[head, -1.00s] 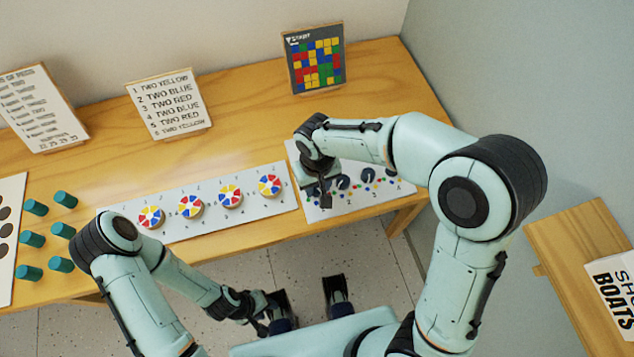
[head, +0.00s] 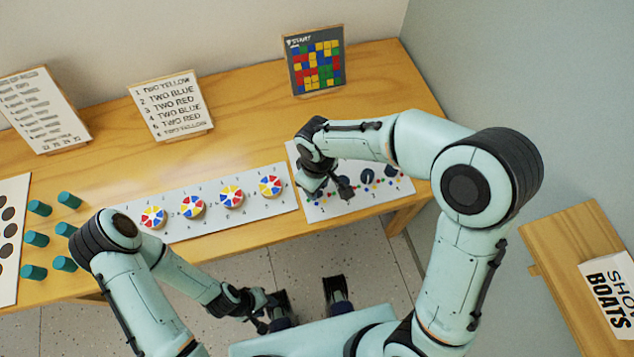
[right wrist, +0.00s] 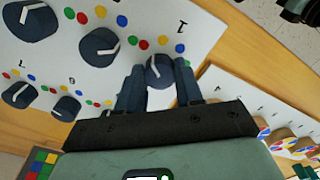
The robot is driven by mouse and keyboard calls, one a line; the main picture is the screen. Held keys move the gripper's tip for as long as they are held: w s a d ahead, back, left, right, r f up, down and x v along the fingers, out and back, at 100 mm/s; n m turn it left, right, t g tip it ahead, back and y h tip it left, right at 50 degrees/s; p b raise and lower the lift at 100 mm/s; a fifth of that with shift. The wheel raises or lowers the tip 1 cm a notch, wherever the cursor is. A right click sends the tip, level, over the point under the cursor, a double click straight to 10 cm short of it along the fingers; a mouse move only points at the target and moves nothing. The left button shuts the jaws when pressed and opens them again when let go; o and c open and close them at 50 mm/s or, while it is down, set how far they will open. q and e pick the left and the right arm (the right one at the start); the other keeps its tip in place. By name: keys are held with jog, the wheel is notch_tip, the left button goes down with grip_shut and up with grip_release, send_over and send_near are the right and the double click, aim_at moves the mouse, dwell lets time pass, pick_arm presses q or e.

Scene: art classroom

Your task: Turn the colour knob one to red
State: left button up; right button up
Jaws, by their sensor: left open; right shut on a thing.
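Colour knob one (right wrist: 160,71) is dark blue-grey and round with a white pointer line. In the right wrist view it sits between the two fingers of my right gripper (right wrist: 160,88), which is shut on it. Green, red and yellow dots lie around it on the white panel (right wrist: 205,28), near the numeral 1. The pointer's exact aim is hard to tell. In the head view my right gripper (head: 340,188) is over the panel's left end and hides this knob. My left gripper (head: 264,312) is open and empty, low in front of the table.
More dark knobs (right wrist: 100,46) stand on the same panel. A white strip with coloured wheels (head: 231,197) lies to its left, then teal cylinders (head: 36,239). A coloured-grid board (head: 316,62) and a written list card (head: 171,106) stand at the back.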

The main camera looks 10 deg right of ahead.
jog(key=shift+n, duration=0.8)
jog(key=o, duration=1)
jog(key=shift+o, duration=0.2)
notch_tip(320, 180, up, 14)
jog(key=p, duration=0.2)
jog(key=shift+f, duration=0.25)
